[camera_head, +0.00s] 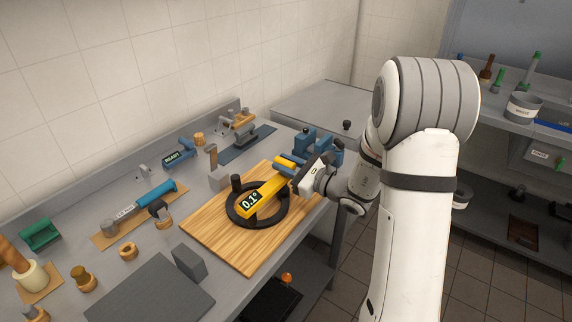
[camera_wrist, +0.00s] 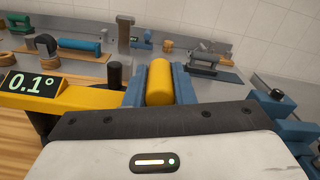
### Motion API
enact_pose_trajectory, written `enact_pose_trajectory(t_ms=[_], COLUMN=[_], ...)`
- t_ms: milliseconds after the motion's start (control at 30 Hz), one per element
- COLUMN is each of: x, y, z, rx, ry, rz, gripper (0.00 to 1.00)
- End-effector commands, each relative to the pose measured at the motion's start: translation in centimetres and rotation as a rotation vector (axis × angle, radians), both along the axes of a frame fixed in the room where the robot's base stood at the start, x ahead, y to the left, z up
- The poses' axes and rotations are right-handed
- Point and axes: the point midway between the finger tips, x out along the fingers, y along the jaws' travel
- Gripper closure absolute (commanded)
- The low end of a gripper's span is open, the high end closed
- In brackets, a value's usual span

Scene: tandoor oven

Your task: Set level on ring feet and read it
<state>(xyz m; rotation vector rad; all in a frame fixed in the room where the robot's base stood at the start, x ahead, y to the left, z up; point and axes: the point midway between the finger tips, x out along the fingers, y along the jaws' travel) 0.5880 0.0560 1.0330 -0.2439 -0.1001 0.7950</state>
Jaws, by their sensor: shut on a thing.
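A yellow digital level (camera_head: 262,197) lies across a black ring (camera_head: 232,212) on a wooden board (camera_head: 210,229). A black knob (camera_head: 236,181) stands up at the ring's back left. The contact between the level and the ring's feet is hidden under the level.
A blue tool with a READY display (camera_head: 178,157) and a grey block (camera_head: 218,178) stand behind the board. A blue cylinder (camera_head: 157,193) lies on a wooden base to the left. A grey block (camera_head: 188,263) stands near the front. A blue fixture (camera_head: 316,146) is close to my gripper.

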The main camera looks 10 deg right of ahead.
Motion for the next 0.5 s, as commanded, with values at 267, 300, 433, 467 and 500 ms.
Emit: enact_pose_trajectory(t_ms=[267, 300, 433, 467, 500], x=[-0.01, -0.01, -0.01, -0.01, -0.01], y=[0.0, 0.0, 0.01, 0.01, 0.01], z=[0.0, 0.0, 0.0, 0.0, -0.01], rx=[0.0, 0.0, 0.0, 0.0, 0.0], ry=[0.0, 0.0, 0.0, 0.0, 0.0], rz=[0.0, 0.0, 0.0, 0.0, 0.0], gripper=[0.71, 0.68, 0.57, 0.55, 0.52])
